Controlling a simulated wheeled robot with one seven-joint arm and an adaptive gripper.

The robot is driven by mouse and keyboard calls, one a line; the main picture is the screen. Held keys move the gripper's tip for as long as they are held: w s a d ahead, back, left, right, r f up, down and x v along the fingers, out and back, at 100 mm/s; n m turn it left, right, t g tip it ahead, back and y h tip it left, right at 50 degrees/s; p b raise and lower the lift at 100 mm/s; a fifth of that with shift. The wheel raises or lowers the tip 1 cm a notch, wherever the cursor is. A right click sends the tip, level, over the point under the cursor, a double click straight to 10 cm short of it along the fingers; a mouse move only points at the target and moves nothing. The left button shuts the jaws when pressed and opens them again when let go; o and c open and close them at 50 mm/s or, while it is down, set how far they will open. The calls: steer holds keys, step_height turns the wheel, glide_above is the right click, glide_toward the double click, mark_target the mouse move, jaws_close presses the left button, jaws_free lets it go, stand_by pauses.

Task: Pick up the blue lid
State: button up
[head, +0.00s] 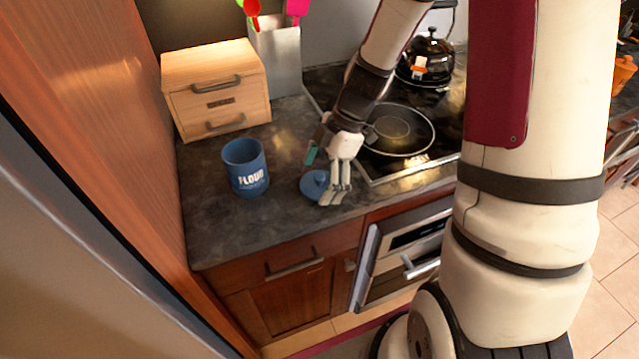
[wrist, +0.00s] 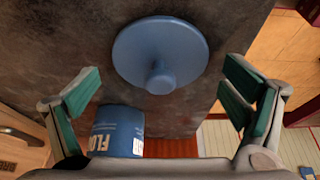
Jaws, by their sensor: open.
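The blue lid (head: 313,184) lies on the dark countertop near its front edge, just left of my gripper's fingers. In the wrist view the round lid (wrist: 143,52) shows whole, with its knob towards the camera. My gripper (head: 336,196) is open and points down at the counter. In the wrist view its teal finger pads (wrist: 160,100) stand wide apart, one on each side, with the lid ahead between them and nothing held. A blue flour canister (head: 245,167) stands open-topped to the left of the lid; part of it (wrist: 118,131) shows low in the wrist view.
A wooden bread box (head: 215,92) and a utensil holder (head: 275,57) stand at the back. A pan (head: 400,130) and a dark kettle (head: 428,55) sit on the stove to the right. The counter (head: 215,225) between canister and front edge is clear.

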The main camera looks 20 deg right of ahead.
steer(key=c, duration=1.2)
